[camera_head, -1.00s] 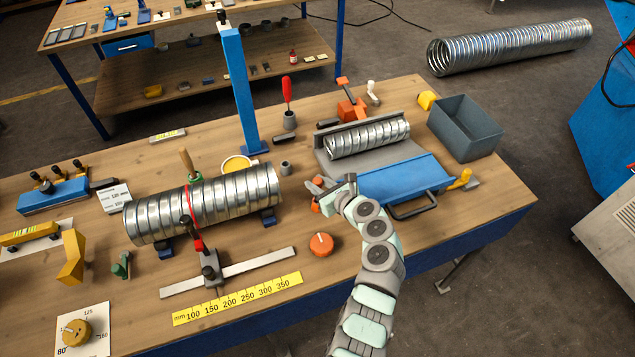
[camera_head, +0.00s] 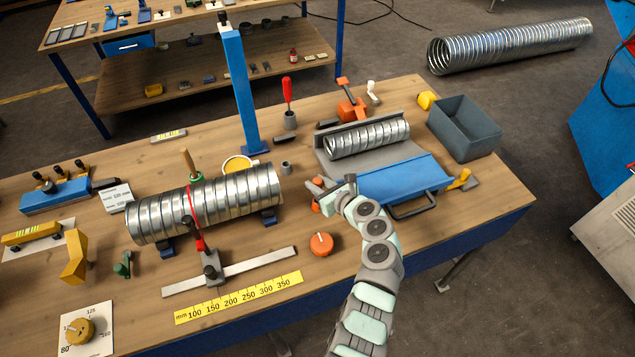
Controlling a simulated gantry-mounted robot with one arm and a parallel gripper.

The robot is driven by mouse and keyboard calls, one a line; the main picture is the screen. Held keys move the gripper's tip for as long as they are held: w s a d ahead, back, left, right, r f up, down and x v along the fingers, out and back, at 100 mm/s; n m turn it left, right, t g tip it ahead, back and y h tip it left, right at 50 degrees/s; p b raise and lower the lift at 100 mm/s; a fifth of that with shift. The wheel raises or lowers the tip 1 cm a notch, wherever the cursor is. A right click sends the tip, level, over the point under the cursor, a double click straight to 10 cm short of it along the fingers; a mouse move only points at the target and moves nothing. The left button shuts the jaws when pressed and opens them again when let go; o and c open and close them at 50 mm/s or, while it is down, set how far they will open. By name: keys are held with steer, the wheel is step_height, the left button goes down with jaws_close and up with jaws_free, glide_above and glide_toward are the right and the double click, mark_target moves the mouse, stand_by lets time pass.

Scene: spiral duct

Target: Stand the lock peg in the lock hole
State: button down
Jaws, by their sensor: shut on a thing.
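My gripper (camera_head: 319,191) is at the left end of the blue tray (camera_head: 405,178), low in front of the grey cradle (camera_head: 322,157). It is shut on a small orange piece (camera_head: 316,207), which seems to be the lock peg. Only bits of orange show around the fingers, so its tilt cannot be told. The lock hole cannot be made out; my gripper and wrist cover that corner of the fixture. A short spiral duct (camera_head: 368,138) lies in the cradle.
An orange knob (camera_head: 321,243) stands on the bench just below my gripper. A larger duct (camera_head: 205,203) on blue supports, with a red band, lies left. A blue post (camera_head: 240,95) rises behind. A grey bin (camera_head: 465,128) and a black handle (camera_head: 413,208) are right.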

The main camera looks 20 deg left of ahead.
steer(key=shift+f+b, duration=1.35)
steer(key=shift+f, duration=0.95)
steer(key=c, duration=1.1)
jaws_free()
steer(key=p+v, duration=0.1)
steer(key=v, duration=0.9)
steer(key=shift+s+d+r, duration=0.2)
steer(key=shift+d, duration=0.1)
